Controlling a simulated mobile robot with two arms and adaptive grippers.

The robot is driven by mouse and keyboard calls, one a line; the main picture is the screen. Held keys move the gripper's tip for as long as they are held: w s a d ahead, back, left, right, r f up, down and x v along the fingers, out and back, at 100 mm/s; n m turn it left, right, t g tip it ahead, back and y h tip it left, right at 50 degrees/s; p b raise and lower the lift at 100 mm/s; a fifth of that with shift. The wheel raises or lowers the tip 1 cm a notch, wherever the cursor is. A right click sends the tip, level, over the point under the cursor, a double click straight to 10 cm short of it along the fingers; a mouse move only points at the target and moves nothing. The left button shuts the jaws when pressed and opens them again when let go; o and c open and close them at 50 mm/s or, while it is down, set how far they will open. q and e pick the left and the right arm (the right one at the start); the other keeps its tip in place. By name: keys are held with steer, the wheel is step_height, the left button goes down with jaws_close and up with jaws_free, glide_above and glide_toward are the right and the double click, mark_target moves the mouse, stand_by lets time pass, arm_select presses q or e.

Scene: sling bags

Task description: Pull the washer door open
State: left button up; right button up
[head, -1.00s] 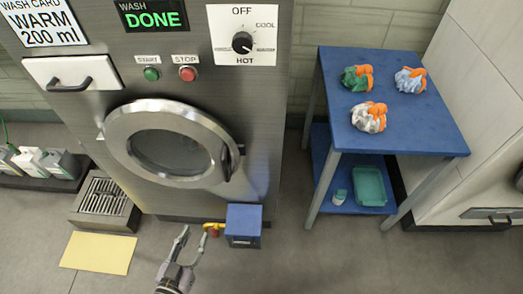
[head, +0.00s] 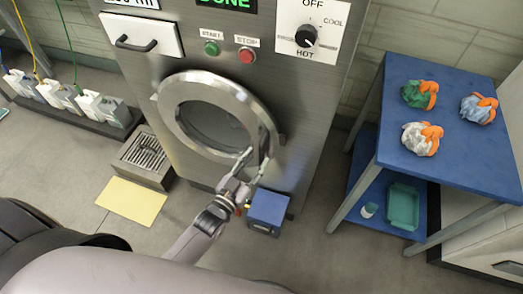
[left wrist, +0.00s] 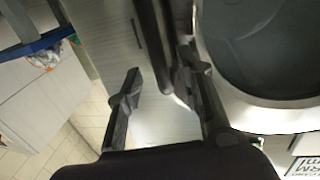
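The washer door (head: 172,105) is a round silver ring with dark glass, lying against the steel front of the washer (head: 310,88). Its dark handle (head: 264,143) is at the ring's right side, partly hidden by my left gripper (head: 256,160). That gripper reaches up to the handle with its fingers spread. In the left wrist view, the left gripper (left wrist: 158,82) is open, with the dark handle bar (left wrist: 153,42) between or just beyond its fingertips. I cannot tell whether a finger touches it. The door glass (left wrist: 255,40) fills the upper right there. My right gripper is not in view.
A blue box (head: 268,208) sits low at the washer's front, close beside my left gripper. A blue table (head: 455,165) with several cloth bundles stands right. A floor drain (head: 144,157), yellow mat (head: 132,200) and row of bottles (head: 98,108) are left.

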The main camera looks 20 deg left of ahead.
mark_target(260, 155)
arm_select(q)
steer(key=shift+x, duration=1.9)
jaws_close()
